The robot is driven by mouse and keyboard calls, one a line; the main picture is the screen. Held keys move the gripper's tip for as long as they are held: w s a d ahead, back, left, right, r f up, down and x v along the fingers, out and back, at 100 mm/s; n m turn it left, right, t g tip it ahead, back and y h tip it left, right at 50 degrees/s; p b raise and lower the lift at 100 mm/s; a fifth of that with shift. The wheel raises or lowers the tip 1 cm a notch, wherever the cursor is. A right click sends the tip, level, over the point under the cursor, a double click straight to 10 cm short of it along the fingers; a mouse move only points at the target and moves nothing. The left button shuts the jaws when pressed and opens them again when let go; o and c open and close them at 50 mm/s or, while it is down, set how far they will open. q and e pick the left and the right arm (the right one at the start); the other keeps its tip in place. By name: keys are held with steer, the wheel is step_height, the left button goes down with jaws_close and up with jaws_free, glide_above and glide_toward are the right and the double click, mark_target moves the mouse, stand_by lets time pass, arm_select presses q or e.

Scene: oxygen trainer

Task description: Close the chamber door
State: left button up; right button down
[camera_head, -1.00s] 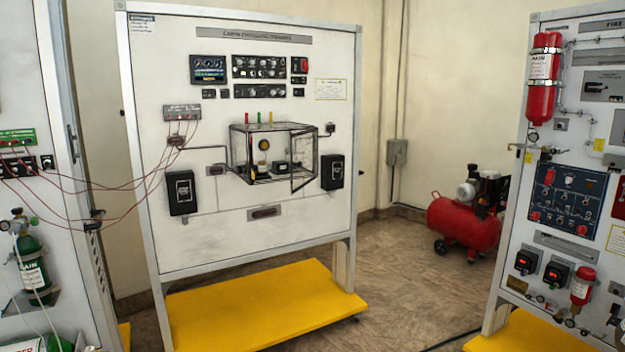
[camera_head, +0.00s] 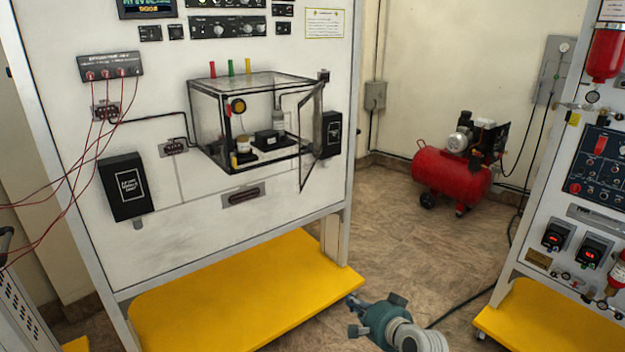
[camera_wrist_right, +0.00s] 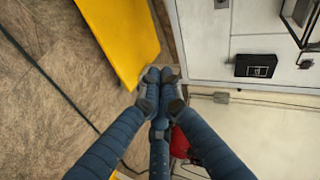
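The clear chamber (camera_head: 215,115) with black edges is mounted on the white panel in the head view. Its clear, black-framed door (camera_head: 311,138) stands open at the chamber's right side, swung out from the panel. In the wrist view, part of the chamber's black frame (camera_wrist_right: 300,35) shows at the upper right corner. My right gripper (camera_head: 354,306) is low in the head view, below and right of the chamber and well apart from the door. In the wrist view, its blue fingers (camera_wrist_right: 160,76) meet at the tips with nothing visible between them. My left gripper is out of view.
Black boxes hang left (camera_head: 125,186) and right (camera_head: 331,134) of the chamber, the right one close to the door. Red wires (camera_head: 75,165) run at the left. A yellow base (camera_head: 240,300) juts out below. A red compressor (camera_head: 450,170) stands behind. Floor is open to the right.

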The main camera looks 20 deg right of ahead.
step_height(320, 180, up, 19)
steer(key=w+m+t+y, duration=0.2)
steer(key=t, duration=0.1)
steer(key=t+p, duration=0.1)
steer(key=t, duration=0.1)
glide_toward(302, 178)
steer(key=s+d, duration=0.6)
steer(key=shift+y, duration=0.6)
steer(key=a+p+x, duration=0.1)
steer(key=x, duration=0.3)
steer(key=p+x, duration=0.1)
steer(key=x, duration=0.3)
steer(key=a+p+x, duration=0.1)
steer(key=x, duration=0.3)
steer(key=shift+s+a+f+p, duration=0.15)
steer(key=shift+s+a+p, duration=0.15)
steer(key=shift+p, duration=0.1)
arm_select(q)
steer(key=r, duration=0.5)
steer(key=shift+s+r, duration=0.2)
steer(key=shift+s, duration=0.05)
arm_select(e)
steer(key=shift+w+a+f, duration=0.1)
steer(key=shift+w+a, duration=0.1)
steer(key=shift+a, duration=0.15)
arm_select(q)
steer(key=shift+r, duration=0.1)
